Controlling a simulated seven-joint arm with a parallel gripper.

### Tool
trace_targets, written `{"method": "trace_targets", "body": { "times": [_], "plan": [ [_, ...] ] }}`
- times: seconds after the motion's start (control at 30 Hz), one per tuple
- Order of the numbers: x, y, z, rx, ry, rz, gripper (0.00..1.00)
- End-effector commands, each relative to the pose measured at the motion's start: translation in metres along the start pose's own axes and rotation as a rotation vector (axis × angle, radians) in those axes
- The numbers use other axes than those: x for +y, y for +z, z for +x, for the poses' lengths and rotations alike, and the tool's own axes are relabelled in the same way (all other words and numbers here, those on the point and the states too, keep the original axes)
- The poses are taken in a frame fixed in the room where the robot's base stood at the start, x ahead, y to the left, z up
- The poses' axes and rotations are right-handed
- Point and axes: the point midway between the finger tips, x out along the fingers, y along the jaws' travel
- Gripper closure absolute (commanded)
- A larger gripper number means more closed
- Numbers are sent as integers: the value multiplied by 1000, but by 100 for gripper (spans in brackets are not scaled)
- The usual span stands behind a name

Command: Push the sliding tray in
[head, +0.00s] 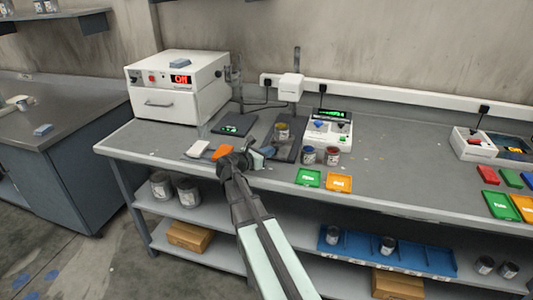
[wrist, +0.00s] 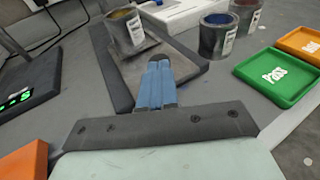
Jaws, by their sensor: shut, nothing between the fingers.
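A grey metal plate, seemingly the sliding tray (wrist: 190,66), lies on a dark base (head: 289,153) under a stand with a white head (head: 291,87). A metal can with yellow paint (head: 282,131) stands on the plate; it also shows in the wrist view (wrist: 125,32). My gripper (wrist: 160,66) is shut and empty, its blue fingers pointing at the near part of the plate. In the wrist view the fingertips overlap the plate; I cannot tell whether they touch it. My gripper also shows in the head view (head: 266,153), just in front of the dark base.
A white box reading "Off" (head: 165,104) stands at the back left. A dark scale (head: 234,127), a white block (head: 198,148) and an orange block (head: 222,152) are left of my gripper.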

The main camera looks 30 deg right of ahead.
Motion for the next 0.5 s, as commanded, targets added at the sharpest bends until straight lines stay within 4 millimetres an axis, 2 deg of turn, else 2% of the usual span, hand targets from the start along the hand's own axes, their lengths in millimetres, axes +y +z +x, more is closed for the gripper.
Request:
{"method": "trace_targets", "body": {
  "times": [0.27,0.37,0.5],
  "plan": [
    [3,1,4,0,0,0,100],
    [9,2,13,0,0,0,100],
    [21,6,36,-1,-2,1,100]
  ]
}}
